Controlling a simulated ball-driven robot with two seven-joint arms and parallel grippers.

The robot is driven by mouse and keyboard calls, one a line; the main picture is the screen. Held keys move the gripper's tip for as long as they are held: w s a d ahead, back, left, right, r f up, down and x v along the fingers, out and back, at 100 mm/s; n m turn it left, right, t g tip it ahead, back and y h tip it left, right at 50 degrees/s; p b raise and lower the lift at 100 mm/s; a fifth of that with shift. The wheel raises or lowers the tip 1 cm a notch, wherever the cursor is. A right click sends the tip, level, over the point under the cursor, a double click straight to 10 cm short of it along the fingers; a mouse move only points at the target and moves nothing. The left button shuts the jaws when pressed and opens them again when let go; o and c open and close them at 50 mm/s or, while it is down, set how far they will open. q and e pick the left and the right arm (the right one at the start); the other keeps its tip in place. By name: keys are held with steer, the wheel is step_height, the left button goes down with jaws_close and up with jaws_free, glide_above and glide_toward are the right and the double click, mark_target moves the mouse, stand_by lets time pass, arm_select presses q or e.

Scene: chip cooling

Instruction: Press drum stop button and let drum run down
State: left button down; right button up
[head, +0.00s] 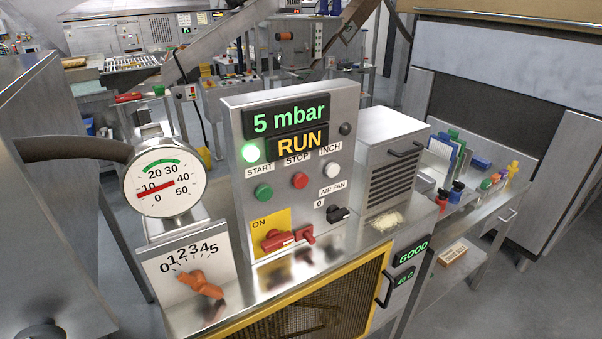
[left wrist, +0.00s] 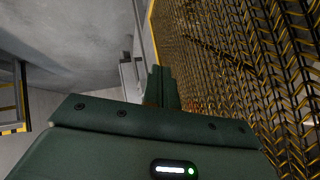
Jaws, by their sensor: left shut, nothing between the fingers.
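The control panel (head: 340,185) stands upright in the head view. Its red stop button (head: 299,180) sits between the green start button (head: 264,192) and the white inch button (head: 331,170). The display reads "5 mbar", and the lower display (head: 303,141) reads "RUN". Neither gripper shows in the head view. In the left wrist view my left gripper (left wrist: 163,88) is shut and empty, beside a yellow and dark mesh (left wrist: 235,70). The drum itself cannot be made out.
A dial gauge (head: 165,187) and an orange knob (head: 201,285) stand left of the panel. A red handle (head: 277,240) is at the panel's foot by "ON". A yellow-framed mesh guard (head: 320,300) is below. Bottles (head: 457,191) and a vented box (head: 392,150) stand right.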

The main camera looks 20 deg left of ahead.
mark_target(301, 181)
arm_select(q)
steer(key=w+d+r+m+t+p, duration=0.15)
steer(key=w+r+p, duration=0.25)
steer(key=r, duration=1.1)
steer(key=w+d+r+m+t+p, duration=0.1)
steer(key=w+r+t+p, duration=0.25)
steer(key=r, duration=1.05)
steer(key=a+r+y, duration=0.3)
steer(key=r+y, duration=0.1)
steer(key=r, duration=0.7)
steer(key=shift+s+a+r+n+t, duration=0.25)
steer(key=shift+s+a+n+t, duration=0.05)
steer(key=shift+a+n+t, duration=0.1)
steer(key=shift+w, duration=0.1)
steer(key=w+a, duration=0.5)
steer(key=a, duration=0.2)
steer(key=shift+p, duration=0.3)
